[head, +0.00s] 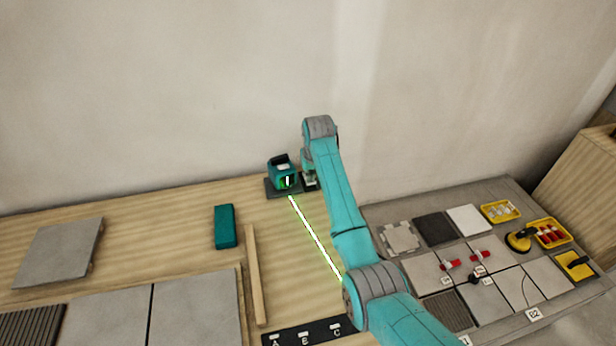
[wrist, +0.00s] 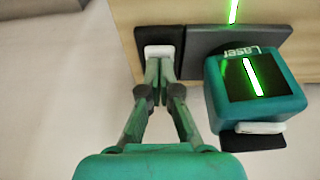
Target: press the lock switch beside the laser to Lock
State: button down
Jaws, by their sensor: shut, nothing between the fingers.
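The laser (head: 282,174) is a teal box with a dark front and a bright green beam, standing on a dark plate at the back of the bench. It also shows in the wrist view (wrist: 255,92), marked "Laser". Beside it in the wrist view is the lock switch (wrist: 158,51), a white rocker on a dark base. My gripper (wrist: 159,62) is shut and empty, its fingertips at the near edge of the white rocker. I cannot tell whether they touch it. The fingers partly hide the switch base, and the rocker's setting cannot be read.
A green laser line (head: 315,238) runs forward along the wooden bench. A teal block (head: 225,227) and a wooden strip (head: 256,275) lie to the left. Tiles and yellow trays (head: 500,211) fill the grey table at right. The wall is close behind the laser.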

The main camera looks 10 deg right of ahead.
jog(key=shift+f, duration=0.6)
jog(key=shift+r, duration=0.15)
jog(key=shift+r, duration=3.4)
